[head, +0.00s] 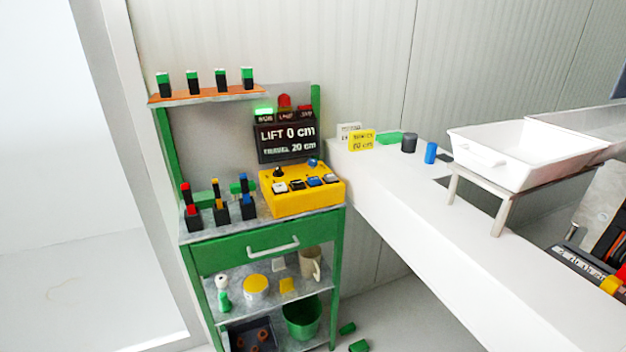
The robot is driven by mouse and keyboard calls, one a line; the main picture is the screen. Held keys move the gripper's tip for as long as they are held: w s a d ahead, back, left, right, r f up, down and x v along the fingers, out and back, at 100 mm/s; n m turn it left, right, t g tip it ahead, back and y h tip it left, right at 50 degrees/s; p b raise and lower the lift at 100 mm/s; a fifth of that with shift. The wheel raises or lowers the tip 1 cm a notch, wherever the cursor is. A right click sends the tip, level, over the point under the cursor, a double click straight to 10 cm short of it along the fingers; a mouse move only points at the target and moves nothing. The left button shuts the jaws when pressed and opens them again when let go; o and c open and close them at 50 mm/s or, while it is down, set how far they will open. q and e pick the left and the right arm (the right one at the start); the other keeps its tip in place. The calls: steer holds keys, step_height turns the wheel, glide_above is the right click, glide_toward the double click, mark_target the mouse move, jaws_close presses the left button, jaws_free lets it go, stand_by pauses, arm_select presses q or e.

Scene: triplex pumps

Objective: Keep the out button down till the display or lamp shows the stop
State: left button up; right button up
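A yellow control box (302,201) sits on top of a green cart. Its sloped face carries a row of several push buttons (313,182), with white and blue caps; their labels are too small to read, so I cannot tell which is the out button. A black knob (279,172) and a blue knob (312,163) stand behind them. The black display (287,141) above reads LIFT 0 cm and TRAVEL 20 cm. Over it, a green lamp (264,112) looks lit; a red beacon (284,101) and a red lamp (305,111) stand beside it. Neither gripper is in view.
A white counter (420,215) runs right, bearing a white tub (520,155) on a stand. Small green blocks (358,345) lie on the floor.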

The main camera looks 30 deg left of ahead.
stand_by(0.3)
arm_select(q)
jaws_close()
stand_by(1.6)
